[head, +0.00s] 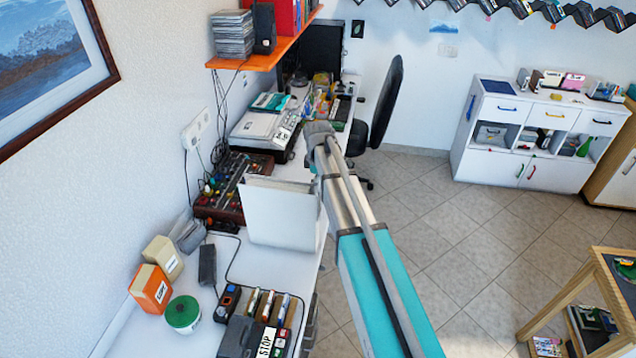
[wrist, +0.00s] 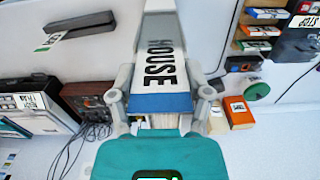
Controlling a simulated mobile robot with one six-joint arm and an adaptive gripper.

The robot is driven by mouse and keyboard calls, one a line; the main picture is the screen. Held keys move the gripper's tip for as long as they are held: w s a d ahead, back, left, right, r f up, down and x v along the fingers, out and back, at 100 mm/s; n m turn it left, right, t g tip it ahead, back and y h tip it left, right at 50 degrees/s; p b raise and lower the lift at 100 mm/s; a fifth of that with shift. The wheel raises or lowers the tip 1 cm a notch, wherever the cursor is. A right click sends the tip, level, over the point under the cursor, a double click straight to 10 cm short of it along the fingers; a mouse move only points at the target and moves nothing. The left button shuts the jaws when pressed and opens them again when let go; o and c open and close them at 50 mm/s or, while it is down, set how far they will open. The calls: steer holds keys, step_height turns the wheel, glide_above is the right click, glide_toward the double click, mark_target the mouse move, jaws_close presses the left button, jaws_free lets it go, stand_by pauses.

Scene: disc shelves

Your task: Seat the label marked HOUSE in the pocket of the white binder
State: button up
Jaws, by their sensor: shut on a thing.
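The label marked HOUSE (wrist: 158,66) is a white strip with dark lettering and a blue end band. In the wrist view it lies between the two fingers of my gripper (wrist: 162,88), which is shut on it. The white binder (head: 281,214) stands upright on the desk in the head view. In the wrist view a narrow pale face, likely its spine, extends beyond the label's far end. I cannot tell whether the label is inside the pocket. In the head view my gripper is mostly hidden by my arm, beside the binder's top right, and the label is hidden.
A mixer (head: 232,185) stands behind the binder. A green-lidded pot (head: 183,313), an orange box (head: 151,288) and a tan box (head: 163,257) stand along the wall. Several items with a STOP label (head: 266,342) are at the front. An orange shelf (head: 258,60) hangs above the desk.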

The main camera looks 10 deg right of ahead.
steer(key=shift+f+b, duration=0.8)
steer(key=shift+f, duration=0.05)
steer(key=o, duration=0.8)
steer(key=shift+r, duration=0.2)
step_height(320, 180, up, 14)
steer(key=p, duration=1.5)
steer(key=shift+r, duration=0.25)
steer(key=shift+f, duration=0.1)
stand_by(0.5)
steer(key=shift+s+d+f+m+b, duration=0.1)
steer(key=shift+s+f+m+b, duration=2.55)
steer(key=shift+s, duration=1.4)
steer(key=shift+s+d+f+m+b, duration=0.1)
steer(key=shift+s+f+m+b, duration=1.7)
steer(key=shift+s+f+b, duration=1.9)
steer(key=shift+s+f+m+b, duration=2.25)
steer(key=shift+s+f+b, duration=0.4)
steer(key=shift+s, duration=1.7)
steer(key=shift+r, duration=0.1)
